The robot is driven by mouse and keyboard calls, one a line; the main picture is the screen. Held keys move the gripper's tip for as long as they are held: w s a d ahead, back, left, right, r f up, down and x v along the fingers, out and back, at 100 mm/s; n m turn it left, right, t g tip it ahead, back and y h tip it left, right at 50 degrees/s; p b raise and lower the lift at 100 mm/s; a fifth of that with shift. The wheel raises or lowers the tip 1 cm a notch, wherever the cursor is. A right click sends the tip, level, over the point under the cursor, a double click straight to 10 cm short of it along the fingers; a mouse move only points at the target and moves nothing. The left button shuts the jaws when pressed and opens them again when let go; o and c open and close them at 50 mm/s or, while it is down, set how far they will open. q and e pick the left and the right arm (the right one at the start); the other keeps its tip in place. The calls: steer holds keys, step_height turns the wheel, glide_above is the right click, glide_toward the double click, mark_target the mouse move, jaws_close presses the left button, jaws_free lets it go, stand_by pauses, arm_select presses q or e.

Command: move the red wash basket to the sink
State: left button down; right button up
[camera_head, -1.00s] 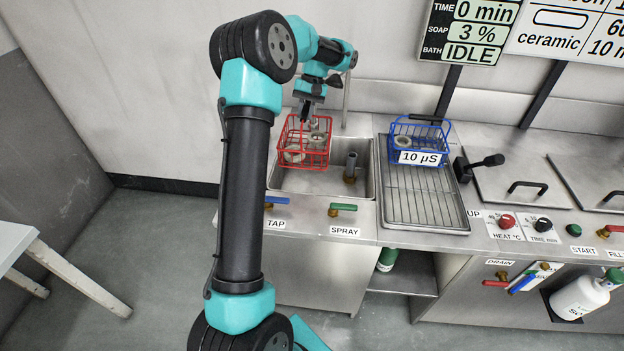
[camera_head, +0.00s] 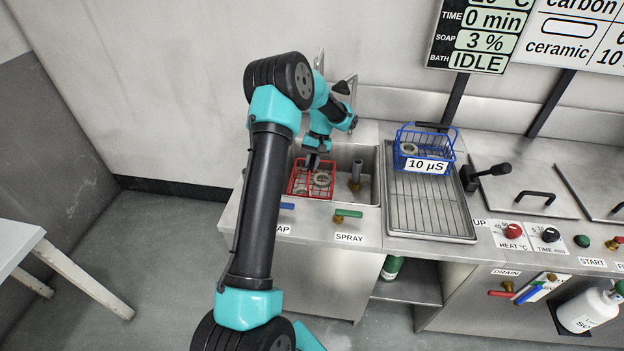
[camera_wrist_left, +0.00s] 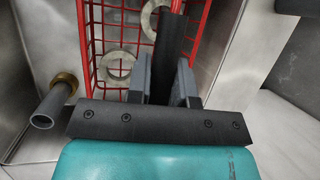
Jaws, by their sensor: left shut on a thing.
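The red wash basket (camera_head: 299,183) is a wire basket with round grey rings in it. It is down inside the sink (camera_head: 371,190), at the left side of the basin. My left gripper (camera_head: 313,158) is above it, shut on its dark handle. In the left wrist view the basket (camera_wrist_left: 88,45) lies beneath the gripper (camera_wrist_left: 172,75), with two rings showing through the wires. Whether the basket touches the sink floor is hidden. My right gripper is not in view.
A brass-based standpipe (camera_head: 355,175) stands in the sink right of the basket. A blue basket (camera_head: 444,152) labelled 10 µS sits on the drainboard rack (camera_head: 425,215). Blue and green tap levers (camera_head: 348,213) line the sink's front edge.

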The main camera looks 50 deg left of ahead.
arm_select(q)
steer(key=shift+f, duration=2)
glide_above(312, 189)
steer(key=shift+f, duration=2.2)
steer(key=c, duration=1.4)
jaws_free()
steer(key=shift+d+f, duration=0.1)
steer(key=o, duration=0.4)
steer(key=shift+v, duration=3.9)
